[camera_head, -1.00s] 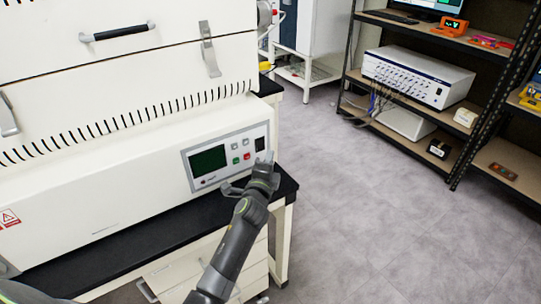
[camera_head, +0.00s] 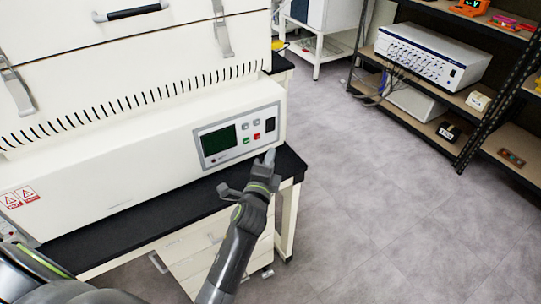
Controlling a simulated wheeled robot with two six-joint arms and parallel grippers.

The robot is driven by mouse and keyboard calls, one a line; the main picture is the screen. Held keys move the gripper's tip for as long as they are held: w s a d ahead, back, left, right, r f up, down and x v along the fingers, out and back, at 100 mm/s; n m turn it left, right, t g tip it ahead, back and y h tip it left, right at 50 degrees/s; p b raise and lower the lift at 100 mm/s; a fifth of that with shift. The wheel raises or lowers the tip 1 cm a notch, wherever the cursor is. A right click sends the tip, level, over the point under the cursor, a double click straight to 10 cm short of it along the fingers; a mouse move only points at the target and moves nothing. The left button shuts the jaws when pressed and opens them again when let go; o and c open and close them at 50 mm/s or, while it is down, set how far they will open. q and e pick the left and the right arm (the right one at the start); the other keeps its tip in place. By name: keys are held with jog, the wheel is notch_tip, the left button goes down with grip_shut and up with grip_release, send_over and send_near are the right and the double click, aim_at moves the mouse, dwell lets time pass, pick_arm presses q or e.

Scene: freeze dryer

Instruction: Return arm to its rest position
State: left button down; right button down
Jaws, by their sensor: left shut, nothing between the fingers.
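My left gripper (camera_head: 268,162) is shut and empty. It is just below the lower right part of the freeze dryer's control panel (camera_head: 237,138), in front of the black bench top's right end. The panel has a dark green screen (camera_head: 219,140) and small green, red and grey buttons. My left arm (camera_head: 234,258) comes up from the bottom edge, with more of it at the lower left. Whether the gripper touches the machine or bench cannot be told. My right gripper is not in view.
The white freeze dryer (camera_head: 120,165) stands on a black bench top (camera_head: 130,222) with white drawers below. A dark metal shelf (camera_head: 470,148) holds a white instrument (camera_head: 430,55) at the upper right. Grey floor (camera_head: 365,205) lies open between bench and shelf.

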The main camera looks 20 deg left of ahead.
pick_arm(q)
jog(key=s+a+f+n+g, duration=0.1)
jog(key=s+f+n+g, duration=0.3)
jog(key=f, duration=0.7)
jog(key=s+a+f+n+g+h, duration=0.15)
jog(key=s+f, duration=0.45)
jog(key=f, duration=0.6)
jog(key=s+a+f+n+g+y, duration=0.1)
jog(key=s+f+n+g, duration=0.3)
jog(key=f, duration=0.7)
jog(key=s+a+f+n+g, duration=0.2)
jog(key=s+f, duration=0.3)
jog(key=s, duration=0.7)
jog(key=s+a+f+n+g, duration=0.2)
jog(key=s+f, duration=0.4)
jog(key=s, duration=0.6)
jog(key=s+a+f+n+g, duration=0.2)
jog(key=s+f, duration=0.4)
jog(key=s, duration=0.6)
jog(key=shift+s+f+n+g+h, duration=0.25)
jog(key=shift+n+g+h, duration=0.1)
jog(key=shift+n+g, duration=0.65)
